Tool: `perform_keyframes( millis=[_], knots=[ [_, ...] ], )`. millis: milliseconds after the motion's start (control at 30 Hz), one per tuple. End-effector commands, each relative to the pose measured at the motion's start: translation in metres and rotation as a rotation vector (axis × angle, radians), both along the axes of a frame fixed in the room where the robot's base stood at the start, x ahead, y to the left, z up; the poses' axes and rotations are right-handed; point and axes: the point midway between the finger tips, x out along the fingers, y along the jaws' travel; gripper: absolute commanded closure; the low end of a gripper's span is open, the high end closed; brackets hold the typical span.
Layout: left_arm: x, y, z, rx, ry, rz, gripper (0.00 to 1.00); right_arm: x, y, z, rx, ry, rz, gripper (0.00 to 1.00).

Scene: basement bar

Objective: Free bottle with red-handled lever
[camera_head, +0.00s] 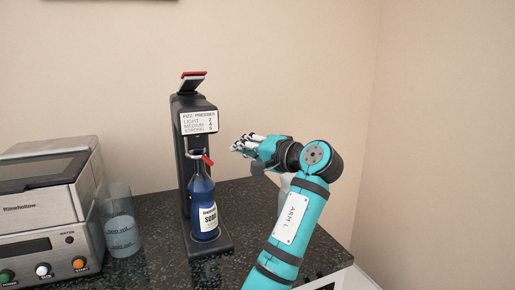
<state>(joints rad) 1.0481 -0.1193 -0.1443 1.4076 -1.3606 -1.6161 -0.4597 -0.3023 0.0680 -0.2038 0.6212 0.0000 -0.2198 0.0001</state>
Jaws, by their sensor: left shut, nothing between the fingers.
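A blue soda bottle (204,208) with a white label stands upright on the base of the dark soda machine (187,104). A metal clamp is around its neck. The red-handled lever (207,161) sticks out at the right of the bottle's neck. A second red-topped lever (194,77) stands tilted up on the machine's top. My left gripper (238,147) is shut and empty, to the right of the machine's head, apart from bottle and lever. My left arm comes in from the lower right in this picture. My right gripper does not show.
A steel appliance (48,207) with buttons and a clear measuring cup (121,222) stand left of the machine. A white object (284,188) is partly hidden behind my arm. The dark counter (153,212) is partly bare; its right edge is near my arm.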

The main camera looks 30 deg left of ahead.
Motion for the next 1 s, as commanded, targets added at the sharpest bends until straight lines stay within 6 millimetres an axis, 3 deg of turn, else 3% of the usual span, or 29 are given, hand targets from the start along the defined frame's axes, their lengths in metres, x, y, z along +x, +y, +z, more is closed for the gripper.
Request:
perform_keyframes(
  millis=[100,300,1000],
  knots=[
    [0.005,0.022,-0.003,0.001,0.002,0.002,1.0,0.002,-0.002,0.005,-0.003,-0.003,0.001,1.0],
    [-0.019,0.032,-0.015,0.001,0.0,0.001,1.0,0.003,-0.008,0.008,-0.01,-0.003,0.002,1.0],
    [-0.026,0.035,-0.019,-0.001,0.001,-0.027,1.0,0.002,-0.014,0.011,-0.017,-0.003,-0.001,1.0]
  ],
)
